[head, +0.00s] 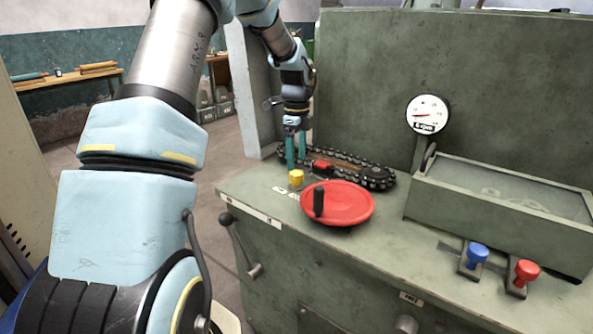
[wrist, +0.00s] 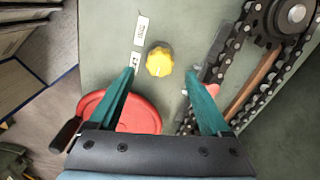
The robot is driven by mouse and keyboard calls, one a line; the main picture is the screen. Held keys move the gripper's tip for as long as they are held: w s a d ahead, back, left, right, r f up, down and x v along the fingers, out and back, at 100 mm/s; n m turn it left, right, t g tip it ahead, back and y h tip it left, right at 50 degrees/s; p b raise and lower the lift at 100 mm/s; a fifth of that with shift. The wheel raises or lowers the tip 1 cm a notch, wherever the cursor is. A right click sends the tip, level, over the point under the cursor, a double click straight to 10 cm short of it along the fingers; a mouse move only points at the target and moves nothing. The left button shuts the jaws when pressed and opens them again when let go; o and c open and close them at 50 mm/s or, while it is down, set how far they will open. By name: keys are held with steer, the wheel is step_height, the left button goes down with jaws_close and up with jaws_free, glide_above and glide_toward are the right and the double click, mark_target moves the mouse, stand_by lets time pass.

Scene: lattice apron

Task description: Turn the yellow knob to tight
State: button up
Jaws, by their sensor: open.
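The yellow knob (head: 296,178) stands on the green machine top, behind and left of the red handwheel. In the wrist view the knob (wrist: 159,61) has a scalloped rim and a pale pointer mark on its top. Two white labels lie left of it, and their lettering is too small to read surely. My gripper (head: 296,163) points down just behind the knob in the head view. In the wrist view its two teal fingers (wrist: 160,80) are spread wide and empty, with the knob a little beyond the gap between the tips. No contact with the knob shows.
The red handwheel (head: 345,207) with its black handle is close to the knob. A chain loop (head: 345,165) with a sprocket (wrist: 292,14) runs on the other side.

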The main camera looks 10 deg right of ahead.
mark_target(296, 172)
steer(key=shift+f+p, duration=0.3)
steer(key=shift+f, duration=2.3)
jaws_close()
